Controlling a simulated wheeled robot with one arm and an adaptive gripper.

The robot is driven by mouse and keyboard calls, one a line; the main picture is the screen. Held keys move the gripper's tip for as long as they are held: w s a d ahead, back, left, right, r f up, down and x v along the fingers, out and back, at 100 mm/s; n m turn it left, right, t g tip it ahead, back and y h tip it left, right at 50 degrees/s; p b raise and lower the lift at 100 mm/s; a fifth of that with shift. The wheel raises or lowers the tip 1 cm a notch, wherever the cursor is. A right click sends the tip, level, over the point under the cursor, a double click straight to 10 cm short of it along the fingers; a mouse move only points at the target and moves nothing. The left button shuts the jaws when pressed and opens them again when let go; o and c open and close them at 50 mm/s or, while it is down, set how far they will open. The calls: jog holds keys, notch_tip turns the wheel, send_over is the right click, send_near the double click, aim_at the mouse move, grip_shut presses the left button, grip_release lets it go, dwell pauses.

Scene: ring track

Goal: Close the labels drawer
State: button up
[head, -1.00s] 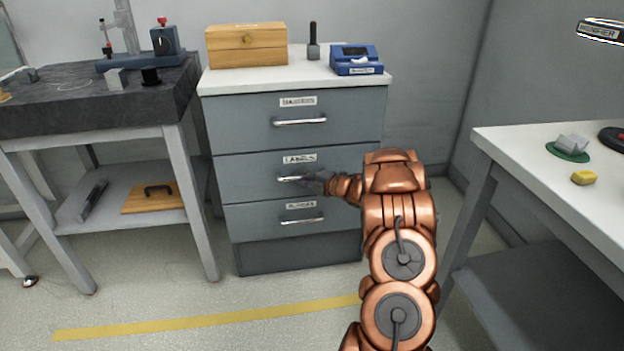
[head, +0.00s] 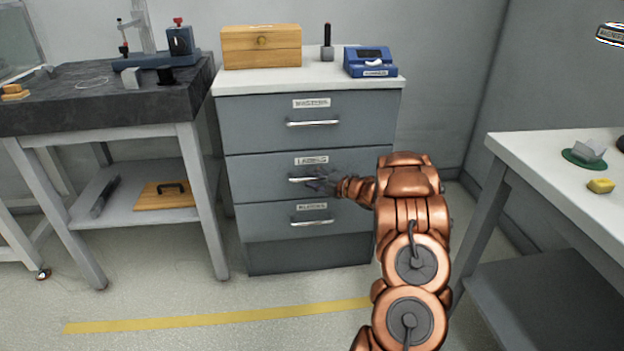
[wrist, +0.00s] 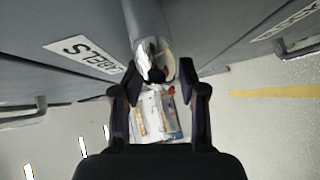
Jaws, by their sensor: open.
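The grey cabinet has a middle drawer (head: 262,178) with a LABELS tag (head: 311,160). Its front looks about flush with the drawers above and below. Its silver handle (head: 297,180) shows at the left, its right end covered by my gripper. My gripper (head: 318,182) is open, its fingers at the right part of this handle. In the wrist view the LABELS tag (wrist: 85,54) shows tilted at the left. There my open fingers (wrist: 158,92) stand either side of a grey bar, likely the handle (wrist: 147,25); I cannot tell whether they touch it.
The top drawer (head: 250,118) and bottom drawer (head: 262,220) look shut. A dark-topped bench (head: 85,105) stands at the left, a white table (head: 540,150) at the right. Open floor (head: 200,300) with a yellow line lies in front.

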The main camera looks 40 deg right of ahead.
jog(key=v, duration=1.1)
jog(key=shift+s, duration=0.35)
jog(key=shift+d, duration=0.1)
